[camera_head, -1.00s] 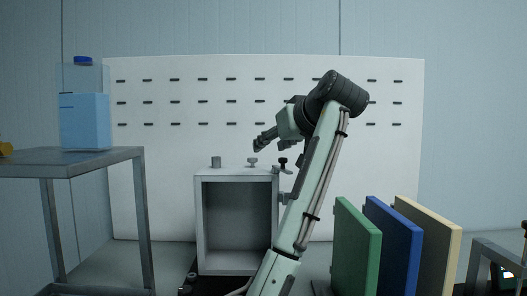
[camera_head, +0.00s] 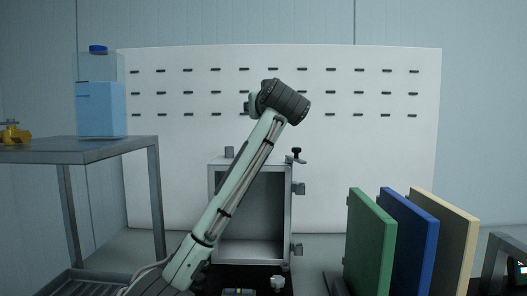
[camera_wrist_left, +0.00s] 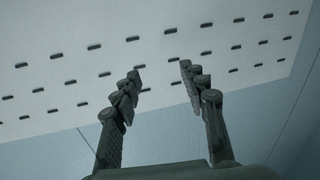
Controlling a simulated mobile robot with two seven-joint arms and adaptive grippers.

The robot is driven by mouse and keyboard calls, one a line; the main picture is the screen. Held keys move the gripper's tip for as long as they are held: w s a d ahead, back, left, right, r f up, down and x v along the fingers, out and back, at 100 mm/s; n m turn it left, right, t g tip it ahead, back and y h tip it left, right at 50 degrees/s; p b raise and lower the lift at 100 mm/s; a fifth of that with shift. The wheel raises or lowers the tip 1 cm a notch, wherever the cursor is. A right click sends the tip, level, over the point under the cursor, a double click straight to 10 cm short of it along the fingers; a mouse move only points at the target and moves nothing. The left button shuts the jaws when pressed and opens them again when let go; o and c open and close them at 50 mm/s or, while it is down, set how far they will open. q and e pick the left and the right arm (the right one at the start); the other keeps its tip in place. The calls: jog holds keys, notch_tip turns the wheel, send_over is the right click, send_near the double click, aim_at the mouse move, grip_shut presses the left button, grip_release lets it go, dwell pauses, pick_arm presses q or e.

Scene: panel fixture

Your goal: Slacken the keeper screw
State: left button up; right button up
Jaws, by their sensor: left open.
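An open-fronted grey box (camera_head: 287,222) stands before the white pegboard. On its top are a grey cylinder (camera_head: 229,152) at the left and a black-knobbed clamp-like part (camera_head: 296,154) at the right corner. A small pale knob (camera_head: 278,283) sits on the dark surface below the box. I cannot tell which of these is the keeper screw. My left arm crosses in front of the box, and its gripper is mostly hidden behind the wrist in the head view. In the left wrist view my left gripper (camera_wrist_left: 162,72) is open and empty, facing the pegboard. My right gripper is not in view.
Green (camera_head: 369,245), blue (camera_head: 410,235) and cream (camera_head: 447,235) panels stand upright to the right. A metal table (camera_head: 80,150) at the left bears a blue-filled container (camera_head: 101,108) and a yellow part (camera_head: 14,135). Floor shows between box and panels.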

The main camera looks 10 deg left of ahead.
pick_arm(q)
jog(key=s+a+f+m+h, duration=0.1)
jog(key=f+m+h, duration=0.1)
jog(key=f+h, duration=0.1)
jog(key=s+a+f+m+h, duration=0.1)
jog(key=f+m+h, duration=0.2)
jog(key=f+h, duration=0.1)
jog(key=s+a+f+m+h, duration=0.1)
jog(key=s+f+m+h, duration=0.1)
jog(key=f+m+h, duration=0.1)
jog(key=shift+f+t+h+b, duration=0.3)
jog(key=shift+f+h, duration=0.2)
jog(key=shift+h, duration=0.2)
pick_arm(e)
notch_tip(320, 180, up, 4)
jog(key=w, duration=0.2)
pick_arm(q)
jog(key=p+x, duration=0.1)
jog(key=x, duration=0.5)
jog(key=shift+w, duration=0.15)
jog(key=shift+w+d, duration=0.1)
jog(key=shift+w, duration=0.45)
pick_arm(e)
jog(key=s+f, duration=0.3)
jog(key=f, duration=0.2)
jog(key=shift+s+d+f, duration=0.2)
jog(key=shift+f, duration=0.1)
pick_arm(q)
jog(key=shift+f, duration=0.1)
grip_shut()
